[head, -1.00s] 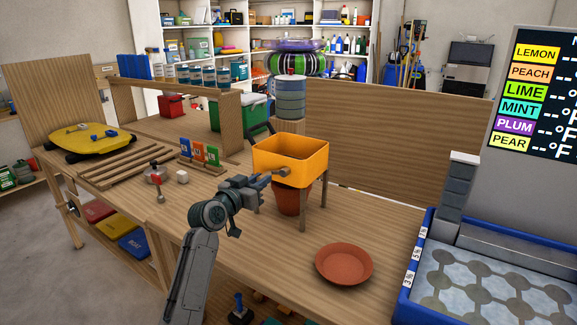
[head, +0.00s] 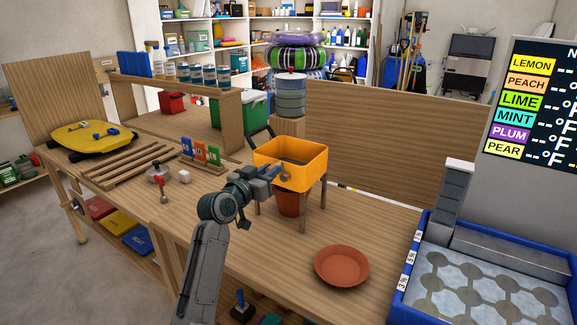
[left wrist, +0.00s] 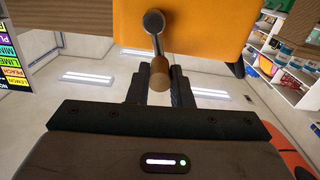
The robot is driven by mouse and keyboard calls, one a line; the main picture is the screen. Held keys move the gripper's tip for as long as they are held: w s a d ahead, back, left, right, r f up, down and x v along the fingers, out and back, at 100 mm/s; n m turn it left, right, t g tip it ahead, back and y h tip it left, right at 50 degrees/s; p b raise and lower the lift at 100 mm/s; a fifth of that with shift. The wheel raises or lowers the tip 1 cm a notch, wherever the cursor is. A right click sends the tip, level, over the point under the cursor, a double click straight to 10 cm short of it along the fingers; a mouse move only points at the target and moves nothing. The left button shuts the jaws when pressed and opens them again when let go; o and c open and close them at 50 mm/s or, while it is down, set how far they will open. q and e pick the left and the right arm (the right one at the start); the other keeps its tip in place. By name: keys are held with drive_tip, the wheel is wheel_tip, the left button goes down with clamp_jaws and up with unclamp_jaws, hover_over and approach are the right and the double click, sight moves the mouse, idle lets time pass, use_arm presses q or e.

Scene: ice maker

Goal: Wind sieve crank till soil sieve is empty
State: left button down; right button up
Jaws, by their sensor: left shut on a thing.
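The soil sieve is an orange open-topped box (head: 308,173) on wooden legs on the bench. It also fills the top of the left wrist view (left wrist: 205,30). Its crank (head: 285,170) sits on the front side; in the left wrist view the metal crank arm (left wrist: 155,28) hangs down to a wooden handle (left wrist: 159,75). My left gripper (head: 276,174) is at the sieve's front, shut on that handle. A dark patch shows inside the sieve, but I cannot tell how much soil is there. A terracotta pot (head: 289,203) stands underneath. My right gripper is not in view.
A terracotta saucer (head: 341,266) lies to the right on the bench. A blue-rimmed tray (head: 402,270) stands at the far right. The bench between saucer and sieve is clear.

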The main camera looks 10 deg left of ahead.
use_arm(q)
drive_tip(key=shift+s+d+r, duration=0.2)
drive_tip(key=shift+d, duration=0.25)
drive_tip(key=c, duration=1.3)
unclamp_jaws()
drive_tip(key=shift+f, duration=0.15)
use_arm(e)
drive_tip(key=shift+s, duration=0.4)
use_arm(q)
drive_tip(key=p+v, duration=0.2)
drive_tip(key=v, duration=0.5)
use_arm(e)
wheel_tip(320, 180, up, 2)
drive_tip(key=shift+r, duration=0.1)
